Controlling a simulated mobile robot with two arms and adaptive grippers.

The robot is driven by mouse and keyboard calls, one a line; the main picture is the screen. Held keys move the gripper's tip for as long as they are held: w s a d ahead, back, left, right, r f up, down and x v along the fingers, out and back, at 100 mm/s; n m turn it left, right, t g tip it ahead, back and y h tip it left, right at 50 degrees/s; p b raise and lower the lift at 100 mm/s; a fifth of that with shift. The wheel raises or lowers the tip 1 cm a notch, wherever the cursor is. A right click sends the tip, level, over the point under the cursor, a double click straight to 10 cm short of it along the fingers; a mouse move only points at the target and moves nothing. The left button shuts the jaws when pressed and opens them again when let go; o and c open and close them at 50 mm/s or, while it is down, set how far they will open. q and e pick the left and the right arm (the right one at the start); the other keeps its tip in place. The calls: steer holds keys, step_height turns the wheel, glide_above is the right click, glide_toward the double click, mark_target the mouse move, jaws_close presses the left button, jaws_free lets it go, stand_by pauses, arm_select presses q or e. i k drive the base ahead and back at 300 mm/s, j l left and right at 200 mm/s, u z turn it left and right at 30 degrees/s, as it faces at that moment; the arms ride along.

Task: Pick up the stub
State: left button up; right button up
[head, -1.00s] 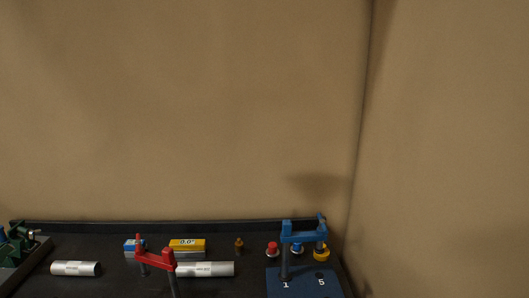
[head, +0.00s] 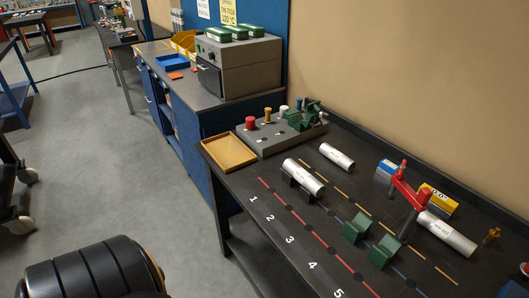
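Several silver cylinders with small printed labels are on the black bench, and I cannot tell for sure which is the stub. The shortest-looking one (head: 336,156) lies on its side near the back of the bench, apart from the others. A second cylinder (head: 303,175) rests on black supports near the front left. A longer cylinder (head: 447,234) lies at the right beside a red bridge-shaped clamp (head: 411,190), which hides part of its left end. Neither of my grippers is in view.
The black bench (head: 262,219) has numbered positions along its front edge. Green blocks (head: 382,251) stand mid-bench. A tan tray (head: 229,152) and a grey peg block (head: 275,137) occupy its left end. Grey floor (head: 130,170) is open to the left.

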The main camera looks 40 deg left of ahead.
mark_target(305, 179)
steer(key=u, duration=1.1)
